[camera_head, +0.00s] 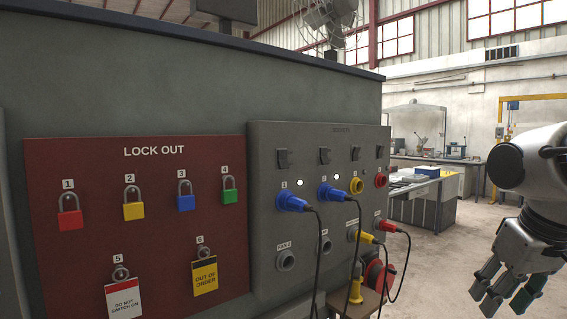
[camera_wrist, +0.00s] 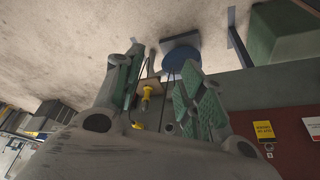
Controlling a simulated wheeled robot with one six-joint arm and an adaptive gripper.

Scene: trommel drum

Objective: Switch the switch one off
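A grey socket panel (camera_head: 262,225) is fixed to the cabinet front in the head view. A row of black rocker switches runs along its top. The leftmost switch (camera_head: 284,158) sits above a blue plug (camera_head: 292,202) and a lit white lamp (camera_head: 300,183). The number on it is too small to read, and I cannot tell its position. My gripper (camera_head: 503,292) is at the far right, well apart from the panel and pointing down. In the wrist view my gripper (camera_wrist: 160,78) has its fingers spread, with nothing held between them.
A red lock-out board (camera_head: 80,255) with several padlocks is left of the panel. Cables hang from the plugs, and a red reel (camera_head: 376,275) stands below. A workbench (camera_head: 432,210) is behind. Open floor (camera_head: 450,265) lies between the panel and my arm.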

